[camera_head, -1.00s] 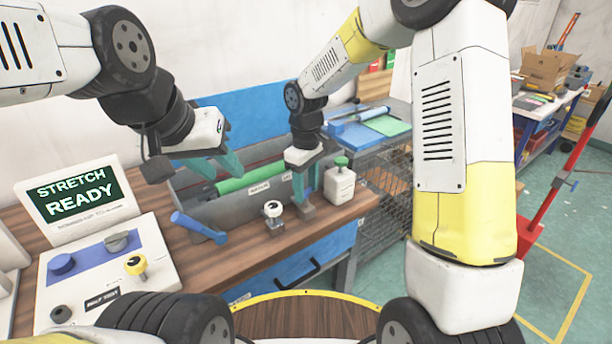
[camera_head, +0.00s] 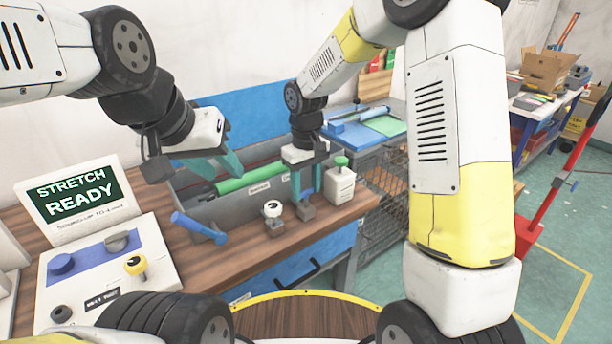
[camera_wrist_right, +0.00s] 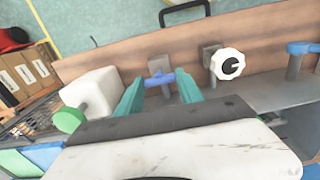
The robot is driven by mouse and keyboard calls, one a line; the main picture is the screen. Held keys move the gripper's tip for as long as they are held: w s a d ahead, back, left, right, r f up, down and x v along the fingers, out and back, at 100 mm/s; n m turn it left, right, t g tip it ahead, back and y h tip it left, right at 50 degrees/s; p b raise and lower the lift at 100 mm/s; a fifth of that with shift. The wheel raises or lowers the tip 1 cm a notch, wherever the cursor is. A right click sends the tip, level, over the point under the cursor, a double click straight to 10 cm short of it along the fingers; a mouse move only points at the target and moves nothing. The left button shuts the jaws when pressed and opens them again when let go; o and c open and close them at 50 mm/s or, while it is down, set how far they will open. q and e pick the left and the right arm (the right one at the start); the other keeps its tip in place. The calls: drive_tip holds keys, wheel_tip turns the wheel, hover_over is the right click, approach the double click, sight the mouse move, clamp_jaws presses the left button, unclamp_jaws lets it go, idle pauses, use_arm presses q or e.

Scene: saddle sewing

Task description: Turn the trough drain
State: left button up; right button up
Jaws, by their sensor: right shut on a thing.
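The trough (camera_head: 205,215) is a long grey basin on the wooden bench, with a green roller (camera_head: 245,180) in it. At its front right stands a small grey fitting (camera_head: 306,212), with a blue drain handle (camera_wrist_right: 159,79) on top in the right wrist view. My right gripper (camera_head: 307,190) points down over it, with its teal fingers either side of the blue handle, shut on it. My left gripper (camera_head: 215,162) is empty over the back left of the trough, its teal fingers apart.
A white knob (camera_head: 272,209) and a blue lever (camera_head: 198,227) stand along the trough front. A white bottle with a green cap (camera_head: 341,183) is just right of my right gripper. A control panel (camera_head: 105,265) and a "STRETCH READY" screen (camera_head: 80,196) are at left.

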sight(307, 190)
drive_tip(key=o, duration=1.4)
wheel_tip(307, 190, up, 7)
drive_tip(key=shift+f, duration=0.1)
drive_tip(key=shift+r, duration=0.5)
drive_tip(key=shift+d+r, duration=0.1)
drive_tip(key=s+d+r+m+t+y, duration=0.1)
drive_tip(key=s+d+r+m+t, duration=0.2)
drive_tip(key=s+d+r, duration=0.55)
drive_tip(key=s+d+m+t, duration=0.1)
drive_tip(key=s, duration=0.3)
drive_tip(key=s+d+r+m+t, duration=0.1)
drive_tip(key=s+d, duration=0.1)
drive_tip(key=s, duration=0.2)
drive_tip(key=s+d+r+m+t+y, duration=0.1)
drive_tip(key=s+d, duration=0.1)
drive_tip(key=s, duration=0.1)
drive_tip(key=shift+s+d+r, duration=0.25)
drive_tip(key=shift+s, duration=0.15)
